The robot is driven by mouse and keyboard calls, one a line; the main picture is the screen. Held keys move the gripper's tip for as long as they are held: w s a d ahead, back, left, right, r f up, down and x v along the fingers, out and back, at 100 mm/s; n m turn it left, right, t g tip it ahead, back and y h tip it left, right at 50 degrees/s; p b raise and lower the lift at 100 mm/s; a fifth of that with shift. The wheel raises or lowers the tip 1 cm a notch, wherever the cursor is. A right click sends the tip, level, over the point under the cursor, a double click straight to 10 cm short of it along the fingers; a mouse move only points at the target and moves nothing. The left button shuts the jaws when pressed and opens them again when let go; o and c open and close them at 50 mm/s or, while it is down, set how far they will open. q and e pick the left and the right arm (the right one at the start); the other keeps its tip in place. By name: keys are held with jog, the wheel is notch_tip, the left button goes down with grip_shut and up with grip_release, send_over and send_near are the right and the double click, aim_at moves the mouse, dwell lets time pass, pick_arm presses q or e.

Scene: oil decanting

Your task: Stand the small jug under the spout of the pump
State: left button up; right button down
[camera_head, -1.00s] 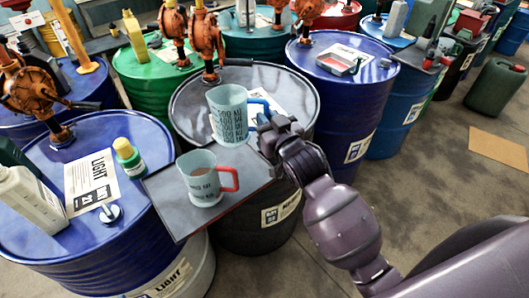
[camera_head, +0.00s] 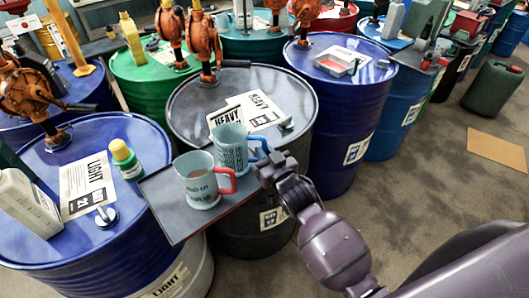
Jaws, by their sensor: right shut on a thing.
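A pale blue jug with a blue handle (camera_head: 232,145) is at the back of a dark board (camera_head: 172,228), close behind a pale jug with a red handle (camera_head: 196,184). The red-handled jug stands upright on the board with brownish liquid inside. My right gripper (camera_head: 266,160) is shut on the blue handle. The blue-handled jug's base is partly hidden, so I cannot tell whether it touches the board. An orange pump (camera_head: 205,42) stands on the dark drum (camera_head: 185,115) behind them; its spout is not clear. My left gripper is not in view.
A blue drum (camera_head: 50,160) at left carries a LIGHT sheet (camera_head: 88,185), a small green bottle with a yellow cap (camera_head: 124,160) and a white canister (camera_head: 28,202). HEAVY sheets (camera_head: 262,110) lie on the dark drum. Another blue drum (camera_head: 340,110) stands right of it.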

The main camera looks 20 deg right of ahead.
jog(key=shift+f, duration=0.1)
jog(key=c, duration=1.1)
grip_release()
jog(key=shift+c, duration=0.2)
